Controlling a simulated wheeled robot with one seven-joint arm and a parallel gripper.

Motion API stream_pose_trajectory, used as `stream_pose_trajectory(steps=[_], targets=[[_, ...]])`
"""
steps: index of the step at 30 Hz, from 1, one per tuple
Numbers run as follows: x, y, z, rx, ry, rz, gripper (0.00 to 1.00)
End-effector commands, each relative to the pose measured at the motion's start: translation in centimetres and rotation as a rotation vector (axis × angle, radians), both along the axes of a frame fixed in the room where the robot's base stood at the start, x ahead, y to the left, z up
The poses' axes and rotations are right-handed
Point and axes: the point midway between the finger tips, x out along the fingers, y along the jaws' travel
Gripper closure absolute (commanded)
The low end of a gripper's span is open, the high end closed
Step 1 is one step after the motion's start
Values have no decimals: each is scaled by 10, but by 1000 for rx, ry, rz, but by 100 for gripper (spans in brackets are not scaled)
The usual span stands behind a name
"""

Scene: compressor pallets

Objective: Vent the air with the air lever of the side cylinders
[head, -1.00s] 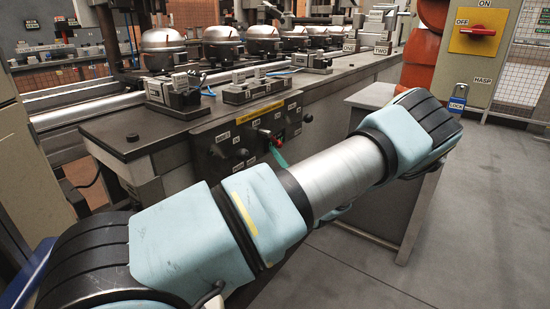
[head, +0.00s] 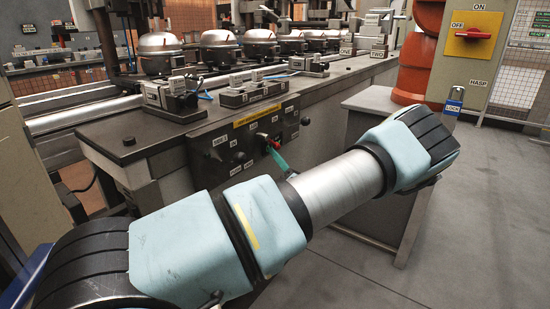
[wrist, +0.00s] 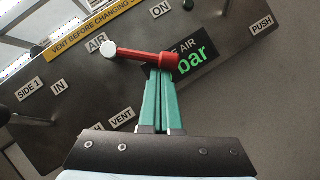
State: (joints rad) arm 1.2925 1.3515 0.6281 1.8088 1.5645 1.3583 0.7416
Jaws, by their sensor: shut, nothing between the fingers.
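The air lever (wrist: 140,55) is a red bar with a white knob on the dark control panel (wrist: 75,85). In the wrist view its knob end points left, beside the AIR label, and the VENT label (wrist: 121,118) is lower down. My gripper (wrist: 161,72) has green fingers, shut together and empty. Their tips are at the red right end of the lever; I cannot tell whether they touch it. A line air display (wrist: 194,55) with green "bar" text is partly hidden behind the lever and fingers. In the head view my gripper (head: 275,155) is just below the small red lever (head: 263,137).
A yellow warning strip (wrist: 95,28) runs above the lever. SIDE 1, IN, ON and PUSH labels are around the panel. Compressors (head: 158,52) stand along the line behind. A grey side table (head: 375,100) and a red switch with a padlock (head: 475,34) are at the right.

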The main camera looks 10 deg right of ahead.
Motion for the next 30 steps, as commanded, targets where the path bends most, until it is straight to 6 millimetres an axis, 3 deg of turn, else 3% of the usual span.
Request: stream_pose_trajectory(steps=[30], targets=[[24,-26,31,-479,-452,-1,100]])
